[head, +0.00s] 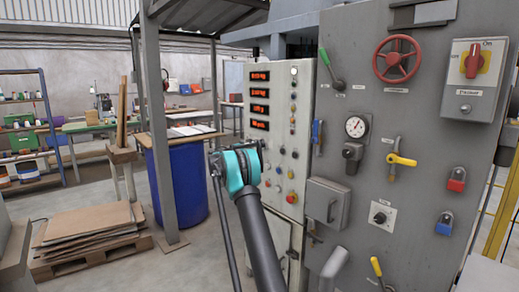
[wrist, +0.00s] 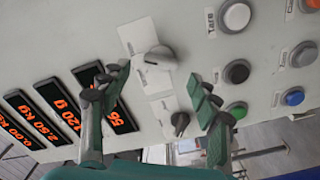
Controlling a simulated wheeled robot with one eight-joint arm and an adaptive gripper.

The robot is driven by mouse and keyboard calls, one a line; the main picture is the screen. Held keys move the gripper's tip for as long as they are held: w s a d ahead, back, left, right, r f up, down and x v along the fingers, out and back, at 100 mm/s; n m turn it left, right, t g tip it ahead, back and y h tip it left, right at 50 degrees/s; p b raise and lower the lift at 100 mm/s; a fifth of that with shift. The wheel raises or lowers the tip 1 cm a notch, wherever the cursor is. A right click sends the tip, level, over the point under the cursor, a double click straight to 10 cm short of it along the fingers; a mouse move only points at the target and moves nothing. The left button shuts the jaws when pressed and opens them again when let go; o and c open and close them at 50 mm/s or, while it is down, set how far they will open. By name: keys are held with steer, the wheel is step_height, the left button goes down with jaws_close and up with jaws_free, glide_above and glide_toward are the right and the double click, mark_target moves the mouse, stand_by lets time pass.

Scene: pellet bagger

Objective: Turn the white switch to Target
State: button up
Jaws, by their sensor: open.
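A light grey-white rotary switch (wrist: 160,57) sits on a white label plate on the panel in the wrist view. Its pointer lies roughly sideways in the picture; the small label words are too blurred to read. My gripper (wrist: 160,85) is open, one finger to either side below the switch, and nothing is between the fingers. Its fingertips appear apart from the switch. A smaller dark rotary switch (wrist: 180,122) shows between the fingers, lower down. In the head view, my gripper (head: 244,150) is in front of the pale control panel (head: 275,110); I cannot pick out the white switch there.
Lit red displays (wrist: 58,106) are to the left in the wrist view. Several round buttons, one white (wrist: 236,15) and one blue (wrist: 293,97), are close on the right. In the head view, a grey cabinet (head: 420,120) with valves and levers adjoins the panel; a blue drum (head: 180,185) stands left.

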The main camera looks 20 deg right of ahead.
mark_target(264, 147)
steer(key=shift+x, duration=1.6)
steer(key=c, duration=1.2)
